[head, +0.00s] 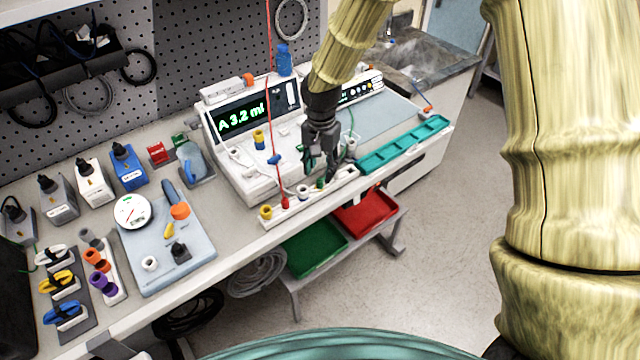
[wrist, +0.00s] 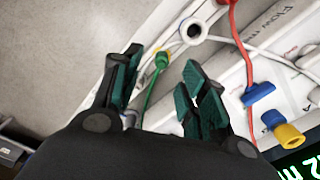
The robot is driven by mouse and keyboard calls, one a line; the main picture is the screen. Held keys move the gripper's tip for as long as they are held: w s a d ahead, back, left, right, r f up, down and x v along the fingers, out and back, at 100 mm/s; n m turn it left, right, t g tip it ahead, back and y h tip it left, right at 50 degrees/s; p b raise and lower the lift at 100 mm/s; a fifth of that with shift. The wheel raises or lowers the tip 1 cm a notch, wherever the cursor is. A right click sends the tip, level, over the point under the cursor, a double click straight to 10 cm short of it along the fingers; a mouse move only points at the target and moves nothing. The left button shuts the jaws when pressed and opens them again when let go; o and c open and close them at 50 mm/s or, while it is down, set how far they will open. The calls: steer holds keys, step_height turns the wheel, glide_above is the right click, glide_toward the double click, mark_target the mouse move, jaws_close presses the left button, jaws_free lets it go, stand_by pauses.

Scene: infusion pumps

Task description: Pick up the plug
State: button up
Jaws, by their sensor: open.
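A small green plug (wrist: 161,61) with a green cable shows in the wrist view, on or at the white strip at the front of the bench. In the head view the green plug (head: 320,183) is partly hidden just below my fingers. My gripper (head: 321,167) is open and points down over the strip (head: 338,184). In the wrist view the gripper's fingertips (wrist: 162,74) lie to either side of the plug's cable, with the plug just beyond them. I cannot tell the remaining height gap. A red plug (head: 285,203) stands farther left on the strip.
A white socket ring (wrist: 193,30) sits close beside the green plug. The white pump (head: 228,150) stands behind the strip, with a red line and blue clamp (wrist: 260,93). A teal tray (head: 405,145) lies to the right. Green (head: 314,247) and red (head: 368,213) bins stand below the bench edge.

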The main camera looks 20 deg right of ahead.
mark_target(320, 180)
steer(key=shift+w+f+p, duration=0.15)
steer(key=shift+f+p, duration=0.75)
steer(key=shift+f, duration=0.3)
steer(key=shift+f+p, duration=0.45)
steer(key=shift+f, duration=1)
steer(key=c, duration=0.9)
